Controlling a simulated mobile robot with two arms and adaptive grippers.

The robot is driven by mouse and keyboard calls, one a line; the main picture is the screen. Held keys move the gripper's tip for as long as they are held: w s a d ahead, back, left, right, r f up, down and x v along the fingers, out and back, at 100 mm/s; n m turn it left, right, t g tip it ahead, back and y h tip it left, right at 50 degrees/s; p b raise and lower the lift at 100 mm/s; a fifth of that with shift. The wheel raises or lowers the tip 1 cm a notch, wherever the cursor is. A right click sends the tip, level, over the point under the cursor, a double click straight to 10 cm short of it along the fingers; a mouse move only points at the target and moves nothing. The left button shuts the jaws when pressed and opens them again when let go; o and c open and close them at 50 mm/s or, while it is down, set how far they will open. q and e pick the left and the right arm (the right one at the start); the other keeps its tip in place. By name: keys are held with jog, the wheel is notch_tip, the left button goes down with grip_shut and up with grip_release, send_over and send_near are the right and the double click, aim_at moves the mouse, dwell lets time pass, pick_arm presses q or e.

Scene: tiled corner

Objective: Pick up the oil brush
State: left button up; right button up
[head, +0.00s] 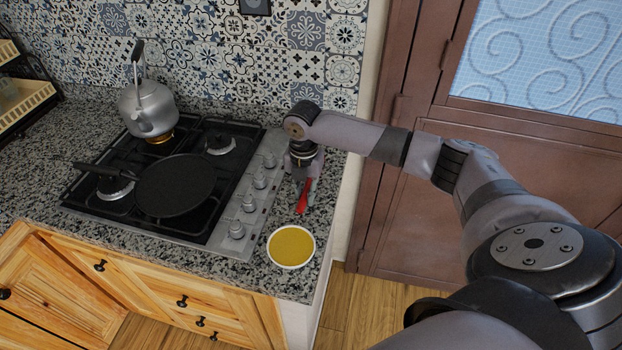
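The oil brush appears as a narrow red piece (302,200) at the right end of the granite counter, between the stove's knobs and the counter's right edge. My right gripper (306,184) points down right at it, with a grey finger beside the red part. The gripper and wrist hide the rest of the brush. I cannot tell whether the fingers are closed on it or only around it. A white bowl of yellow oil (291,246) stands in front of the brush. My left gripper is not in view.
A gas stove (205,225) with a row of knobs lies left of the brush. A black pan (176,186) and a grey kettle (149,108) stand on it. The tiled wall (260,60) rises behind, and a brown door (480,200) stands to the right.

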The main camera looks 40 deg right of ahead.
grip_shut()
jog(key=shift+r, duration=0.15)
notch_tip(320, 180, up, 20)
jog(key=b, duration=0.2)
dwell(0.3)
dwell(0.6)
